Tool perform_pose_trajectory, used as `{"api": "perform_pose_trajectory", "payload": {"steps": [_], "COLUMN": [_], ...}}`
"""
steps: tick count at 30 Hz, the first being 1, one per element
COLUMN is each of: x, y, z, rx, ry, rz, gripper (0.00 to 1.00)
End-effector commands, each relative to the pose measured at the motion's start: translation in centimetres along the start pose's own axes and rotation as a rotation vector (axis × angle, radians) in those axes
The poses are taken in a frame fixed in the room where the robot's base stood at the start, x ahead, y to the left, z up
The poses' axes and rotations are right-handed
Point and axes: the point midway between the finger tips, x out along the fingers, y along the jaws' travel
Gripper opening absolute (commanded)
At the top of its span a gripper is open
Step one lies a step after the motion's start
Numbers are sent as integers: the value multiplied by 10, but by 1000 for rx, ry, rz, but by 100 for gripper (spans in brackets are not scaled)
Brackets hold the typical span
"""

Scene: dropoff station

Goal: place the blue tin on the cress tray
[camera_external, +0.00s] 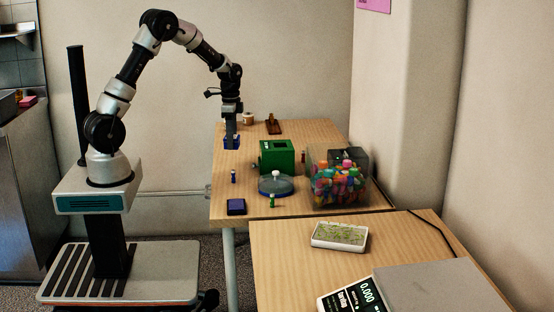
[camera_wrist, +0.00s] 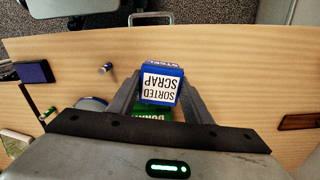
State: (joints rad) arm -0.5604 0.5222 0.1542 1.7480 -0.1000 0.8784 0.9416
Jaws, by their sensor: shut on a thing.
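The blue tin (camera_wrist: 163,66) has a white label reading "SORTED SCRAP" in the wrist view. It sits between the fingers of my gripper (camera_wrist: 160,98), which is shut on it. In the external view the blue tin (camera_external: 231,142) shows under my gripper (camera_external: 231,136), at the far left part of the far table; whether it touches the table I cannot tell. The cress tray (camera_external: 317,244), a white tray with green sprouts, lies on the near table, well to the right and nearer the camera. Its edge also shows at the lower left of the wrist view.
A green box (camera_external: 277,156), a round lidded dish (camera_external: 276,186), a clear bin of colourful pieces (camera_external: 338,184), a dark blue flat box (camera_external: 236,207) and small figures stand on the far table (camera_external: 300,130). A scale (camera_external: 350,298) and grey slab (camera_external: 435,287) lie near the tray.

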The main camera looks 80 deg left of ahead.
Motion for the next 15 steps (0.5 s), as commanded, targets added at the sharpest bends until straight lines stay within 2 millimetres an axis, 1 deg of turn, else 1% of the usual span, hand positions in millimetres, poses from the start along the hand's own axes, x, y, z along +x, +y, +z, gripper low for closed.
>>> {"api": "perform_pose_trajectory", "payload": {"steps": [1,8,11,15], "x": [-7,-16,-30,-59], "y": [0,0,-1,-1], "z": [0,0,-1,-1], "rx": [0,0,0,1], "ry": [2,1,4,4], "rz": [-1,-2,-4,-5], "gripper": [15,15,15,15]}}
